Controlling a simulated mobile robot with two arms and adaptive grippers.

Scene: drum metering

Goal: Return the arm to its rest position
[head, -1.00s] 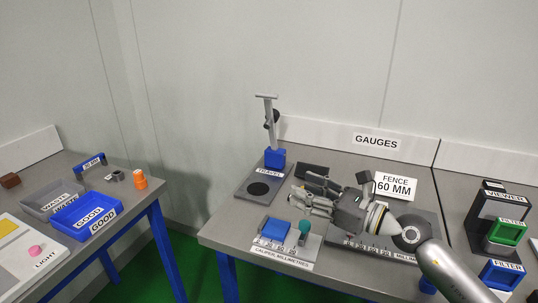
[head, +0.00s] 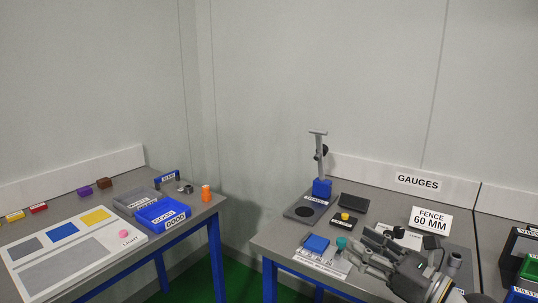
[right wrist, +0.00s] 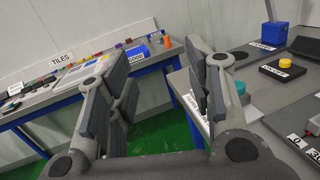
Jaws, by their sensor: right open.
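My right gripper (head: 372,248) is open over the gauges table (head: 277,234), at the lower right of the head view. In the right wrist view its two fingers (right wrist: 160,95) stand wide apart with nothing between them. Below and beyond the gap are the green floor and a blue-legged table. My right arm comes in from the lower right in the head view. My left gripper does not show.
Near the gripper are the caliper board (head: 322,262) with blue and teal parts, a black block with a yellow top (head: 345,219), the height gauge stand (head: 322,187) and the fence sign (head: 431,220). The left table holds a blue good tray (head: 163,214) and an orange cylinder (head: 206,193).

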